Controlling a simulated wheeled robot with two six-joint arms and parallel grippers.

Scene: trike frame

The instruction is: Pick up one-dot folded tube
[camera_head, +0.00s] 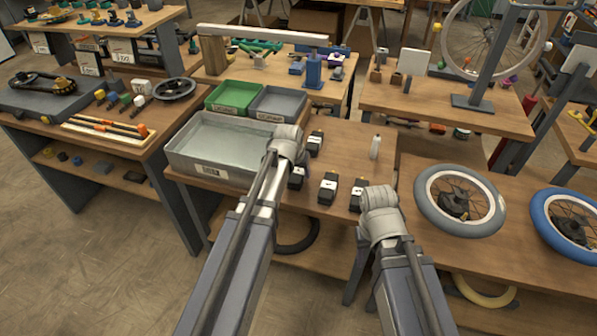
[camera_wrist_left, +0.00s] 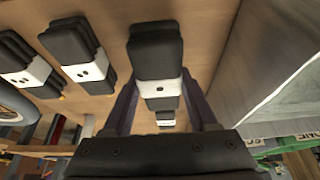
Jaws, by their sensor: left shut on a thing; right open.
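The one-dot folded tube (camera_wrist_left: 155,55) is a black folded bundle with a white band bearing one dot. It sits between the fingers of my left gripper (camera_wrist_left: 160,104), which is shut on it. In the head view this tube (camera_head: 297,178) shows beside my left wrist, which hides the fingers. I cannot tell whether it is clear of the table. My right gripper (camera_head: 383,212) is over the table's front edge, right of the tubes; its fingers are hidden behind my wrist. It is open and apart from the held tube.
Other banded tubes lie close by: one behind (camera_head: 315,143), two to the right (camera_head: 328,187) (camera_head: 357,194). A grey bin (camera_head: 190,163) stands left, with green (camera_head: 222,106) and grey trays behind. A white bottle (camera_head: 375,147) and a wheel (camera_head: 459,201) are to the right.

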